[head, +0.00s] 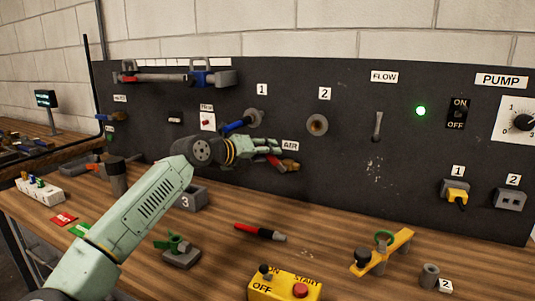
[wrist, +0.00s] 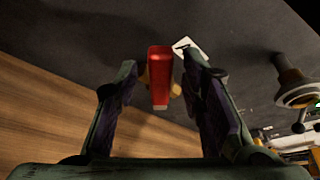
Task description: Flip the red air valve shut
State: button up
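The red air valve handle (wrist: 160,82) shows in the wrist view between the two fingers of my gripper (wrist: 159,64), with a gap on each side. Brass parts show beside and behind it. In the head view the red handle (head: 273,160) and its brass body (head: 289,165) sit on the dark panel just below the AIR label (head: 290,145), partly hidden by my gripper (head: 277,147). My gripper is open and close to the panel, with its fingers around the handle. I cannot tell whether either finger touches it.
A blue-handled valve (head: 235,126) by port 1 is just up and left of my gripper. Port 2 (head: 317,124) and the flow lever (head: 378,125) are to the right. A red-and-black pen-like tool (head: 260,232) and a yellow control box (head: 286,287) are on the bench.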

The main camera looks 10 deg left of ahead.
jog(key=v, duration=1.1)
